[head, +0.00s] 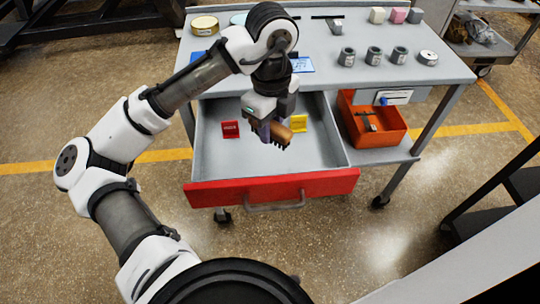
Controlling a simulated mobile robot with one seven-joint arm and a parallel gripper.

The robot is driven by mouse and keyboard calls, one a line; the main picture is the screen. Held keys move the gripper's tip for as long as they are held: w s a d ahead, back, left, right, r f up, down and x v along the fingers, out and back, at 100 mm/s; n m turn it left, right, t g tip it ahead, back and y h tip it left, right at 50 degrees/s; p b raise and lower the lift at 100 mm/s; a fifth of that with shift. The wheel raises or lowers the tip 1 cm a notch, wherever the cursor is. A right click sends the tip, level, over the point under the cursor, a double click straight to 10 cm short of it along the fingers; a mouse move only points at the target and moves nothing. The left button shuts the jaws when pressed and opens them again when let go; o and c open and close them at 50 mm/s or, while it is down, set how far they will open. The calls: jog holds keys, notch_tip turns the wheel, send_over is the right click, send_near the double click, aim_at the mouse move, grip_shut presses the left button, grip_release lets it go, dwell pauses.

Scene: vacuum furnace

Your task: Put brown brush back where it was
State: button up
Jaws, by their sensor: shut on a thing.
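My gripper (269,131) is shut on the brown brush (282,132). It holds the brush above the open drawer (224,170) of the workbench. The brush's dark bristles point down. The gap between the brush and the drawer floor is hard to judge from this view. The drawer has a red front and a grey handle. A red block-like item (230,129) lies in the drawer to the left of the brush, and a yellow item (298,123) lies to the right, partly behind the brush.
The bench top (400,75) carries several grey cylinders (373,56), small blocks (398,15), a yellow-rimmed round tin (204,25) and blue items (301,65). An orange bin (372,139) with a dark tool sits on the shelf right of the drawer. A dark cart stands at the right edge.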

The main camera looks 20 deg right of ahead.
aim_at(271, 166)
notch_tip(271, 166, down, 10)
dwell(0.5)
jog(key=shift+f, duration=0.1)
jog(key=shift+f+b, duration=0.15)
jog(key=shift+b, duration=0.2)
jog(key=o, duration=1)
jog(key=shift+o, duration=0.2)
